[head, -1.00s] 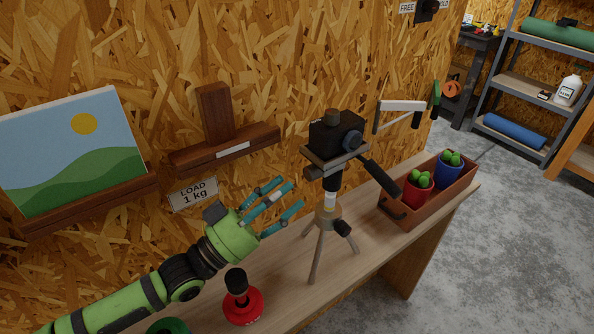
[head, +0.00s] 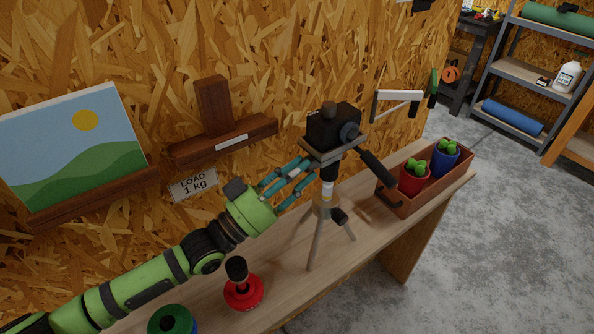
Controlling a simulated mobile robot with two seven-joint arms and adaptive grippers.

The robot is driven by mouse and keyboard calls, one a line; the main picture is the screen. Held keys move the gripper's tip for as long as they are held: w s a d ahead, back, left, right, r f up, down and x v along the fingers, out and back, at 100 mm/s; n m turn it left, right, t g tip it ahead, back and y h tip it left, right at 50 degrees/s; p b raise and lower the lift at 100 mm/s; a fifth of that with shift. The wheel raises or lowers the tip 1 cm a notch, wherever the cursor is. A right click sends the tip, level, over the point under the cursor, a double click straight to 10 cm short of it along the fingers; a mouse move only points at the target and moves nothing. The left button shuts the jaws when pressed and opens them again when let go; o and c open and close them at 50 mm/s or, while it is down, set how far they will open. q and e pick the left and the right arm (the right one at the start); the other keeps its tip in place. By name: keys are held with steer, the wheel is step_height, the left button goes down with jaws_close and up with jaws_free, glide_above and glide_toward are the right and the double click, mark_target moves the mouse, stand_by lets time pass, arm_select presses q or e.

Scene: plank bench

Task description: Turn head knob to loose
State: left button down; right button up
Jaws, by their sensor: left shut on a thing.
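A small tripod (head: 320,232) stands upright on the bench, with a black camera (head: 331,125) on its top plate. Its black pan handle (head: 377,167) slopes down to the right. My left gripper (head: 306,173) reaches in from the left, its teal fingers closed at the left side of the tripod head, just under the plate. It is shut on the head knob there; the fingers hide the knob, so its setting cannot be read. A lower black knob (head: 339,216) shows on the tripod's collar, apart from the gripper. My right gripper is out of view.
A wooden tray (head: 411,206) with potted cacti stands right of the tripod. A landscape picture (head: 75,150) and wooden ledge (head: 222,145) are at the wall.

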arm_select(q)
steer(key=shift+r, duration=0.25)
steer(key=shift+n+t+p, duration=0.3)
steer(key=shift+n+p, duration=0.05)
steer(key=shift+n, duration=0.15)
steer(key=shift+s+d+r+n+t+y+p, duration=0.1)
steer(key=shift+n+t+y+p, duration=0.45)
steer(key=shift+n+y+p, duration=1.9)
steer(key=shift+s+r+n+t+y+p, duration=0.1)
steer(key=shift+n+t+y+p, duration=0.7)
steer(key=shift+n, duration=3.2)
steer(key=shift+s+d+r+n+t+y+p, duration=0.2)
steer(key=shift+n+y+p, duration=0.75)
steer(key=shift+n+p, duration=1.75)
steer(key=shift+w+a+f+n+b, duration=0.1)
steer(key=shift+a+f+n+b, duration=0.05)
steer(key=shift+n+b, duration=0.5)
steer(key=c, duration=1.1)
jaws_free()
steer(key=shift+o, duration=0.5)
steer(key=shift+f, duration=0.15)
